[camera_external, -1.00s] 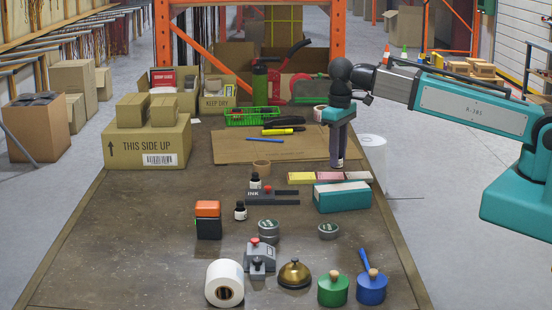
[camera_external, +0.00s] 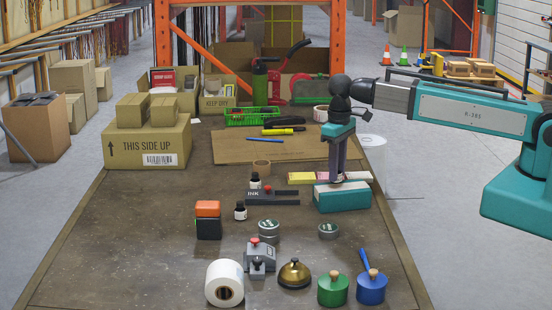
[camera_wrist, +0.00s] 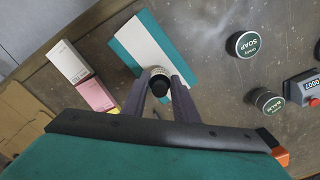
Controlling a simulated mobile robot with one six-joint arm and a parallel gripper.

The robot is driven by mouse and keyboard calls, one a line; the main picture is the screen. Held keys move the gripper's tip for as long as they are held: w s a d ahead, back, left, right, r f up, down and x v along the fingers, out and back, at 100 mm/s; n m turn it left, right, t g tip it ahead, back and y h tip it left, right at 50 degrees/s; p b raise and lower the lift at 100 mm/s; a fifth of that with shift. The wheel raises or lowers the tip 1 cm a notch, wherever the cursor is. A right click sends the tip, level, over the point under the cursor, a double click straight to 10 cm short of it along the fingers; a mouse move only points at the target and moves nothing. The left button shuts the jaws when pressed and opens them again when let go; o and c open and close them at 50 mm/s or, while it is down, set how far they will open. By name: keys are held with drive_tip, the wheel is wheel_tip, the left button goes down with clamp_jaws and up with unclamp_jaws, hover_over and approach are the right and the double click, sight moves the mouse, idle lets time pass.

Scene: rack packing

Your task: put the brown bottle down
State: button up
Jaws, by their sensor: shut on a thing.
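My gripper (camera_external: 338,176) is shut on a small bottle, the brown bottle (camera_wrist: 159,73), and points down at the teal and white box (camera_external: 342,198). In the wrist view the bottle's black cap and pale label show between the fingers (camera_wrist: 160,90); its body is mostly hidden. In that view it overlaps the lower edge of the teal and white box (camera_wrist: 155,42). I cannot tell whether it touches the box or the table. Two dark bottles with white labels, a rear one (camera_external: 255,182) and a front one (camera_external: 240,211), stand to the left on the table.
Pink and yellow small boxes (camera_external: 313,177) lie just behind the teal box. A black ink pad (camera_external: 272,196) and round tins (camera_external: 328,230) lie left and in front. A bell (camera_external: 294,274) and stampers stand at the front. The table's left front is bare.

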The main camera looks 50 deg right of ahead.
drive_tip(key=shift+f, duration=0.65)
drive_tip(key=shift+f, duration=0.15)
drive_tip(key=o, duration=1.1)
drive_tip(key=shift+r+b, duration=0.95)
drive_tip(key=shift+r, duration=5.2)
